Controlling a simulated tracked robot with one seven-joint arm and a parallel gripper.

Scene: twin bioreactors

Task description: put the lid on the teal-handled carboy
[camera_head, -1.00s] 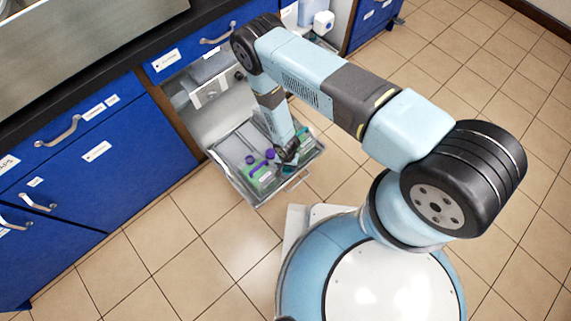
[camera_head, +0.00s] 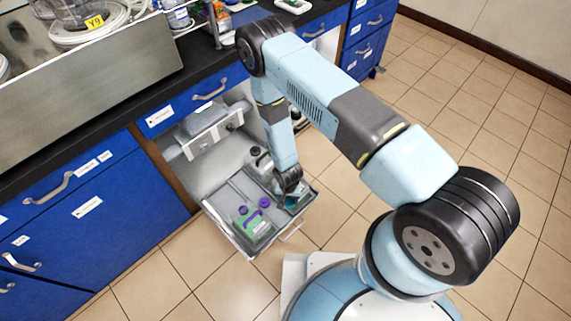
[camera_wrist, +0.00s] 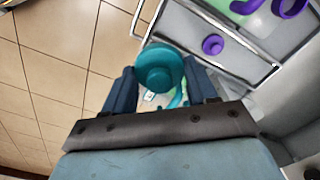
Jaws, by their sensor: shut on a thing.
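A round teal lid (camera_wrist: 160,67) sits between the two fingers of my gripper (camera_wrist: 160,84) in the wrist view, and the gripper is shut on it. Behind and below the lid, part of the teal-handled carboy (camera_wrist: 178,98) shows; its neck is hidden by the lid. I cannot tell whether the lid touches the neck. In the head view, my gripper (camera_head: 290,182) points down over the right part of the pulled-out rack, with a bit of the teal-handled carboy (camera_head: 294,201) showing beneath it.
A purple-handled carboy (camera_head: 254,230) stands in the pulled-out rack (camera_head: 222,222), left of my gripper. A purple lid (camera_wrist: 212,44) shows near it in the wrist view. Blue cabinets (camera_head: 95,215) and the dark counter (camera_head: 95,140) flank the rack. Tiled floor (camera_head: 190,270) is clear in front.

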